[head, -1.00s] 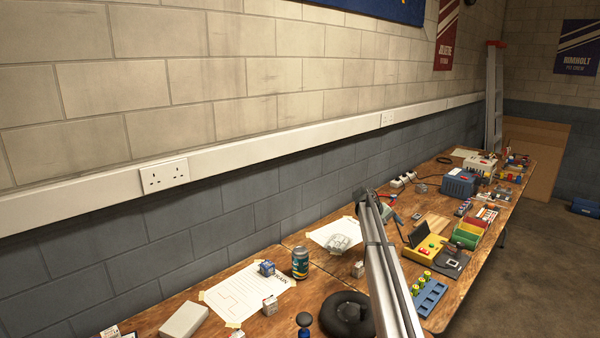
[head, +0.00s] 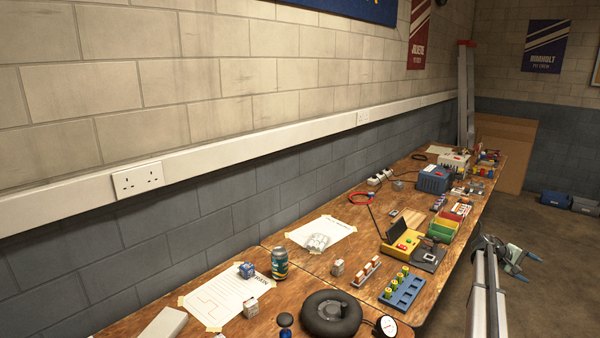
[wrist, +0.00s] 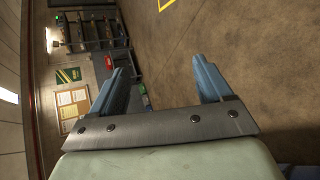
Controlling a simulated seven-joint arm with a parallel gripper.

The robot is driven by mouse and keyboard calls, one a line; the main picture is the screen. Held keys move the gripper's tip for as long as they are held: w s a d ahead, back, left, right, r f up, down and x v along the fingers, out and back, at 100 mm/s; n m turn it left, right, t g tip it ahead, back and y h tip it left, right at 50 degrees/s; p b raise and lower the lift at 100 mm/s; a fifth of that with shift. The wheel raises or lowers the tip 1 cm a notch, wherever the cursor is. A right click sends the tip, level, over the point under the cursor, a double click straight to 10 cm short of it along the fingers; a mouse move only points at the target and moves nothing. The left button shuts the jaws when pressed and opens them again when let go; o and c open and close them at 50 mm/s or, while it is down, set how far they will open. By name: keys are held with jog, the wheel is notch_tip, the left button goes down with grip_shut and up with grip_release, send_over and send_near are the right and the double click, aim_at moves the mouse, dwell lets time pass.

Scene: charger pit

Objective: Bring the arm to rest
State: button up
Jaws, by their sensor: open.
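My gripper (head: 524,264) is at the right of the head view, out past the bench's front edge and over the bare floor. In the wrist view my gripper (wrist: 163,85) shows two blue fingers spread wide apart with nothing between them. The gripper touches nothing that I can see.
The wooden bench (head: 345,255) runs along the wall at the left. It carries a blue tray (head: 402,291), a black ring-shaped thing (head: 333,316), a can (head: 279,264) and several electrical parts. The floor (head: 560,240) around my gripper is clear.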

jog(key=s+d+f, duration=0.3)
jog(key=s+f, duration=0.5)
jog(key=s, duration=0.3)
jog(key=s+a+f+n+y, duration=0.1)
jog(key=s+a+f+y, duration=0.2)
jog(key=a+f, duration=1.1)
jog(key=s+a+f+n+y, duration=0.2)
jog(key=s+a+f, duration=0.1)
jog(key=a+f, duration=1.15)
jog(key=s+a+f+g+y, duration=0.1)
jog(key=s+a+f, duration=0.25)
jog(key=a, duration=0.35)
jog(key=s+a+f+y, duration=0.15)
jog(key=s+a, duration=0.25)
jog(key=a, duration=0.4)
jog(key=s+a+f+g+y, duration=0.1)
jog(key=s+a+f, duration=0.25)
jog(key=a, duration=0.35)
jog(key=s+a+r+m+g+y, duration=0.1)
jog(key=s+a+r+m+y, duration=0.1)
jog(key=s+a, duration=2)
jog(key=shift+s+a+m+g+y, duration=0.15)
jog(key=shift+s+m+g+y, duration=0.15)
jog(key=shift+s+m+y, duration=0.5)
jog(key=shift+w+n, duration=0.15)
jog(key=shift+n, duration=0.15)
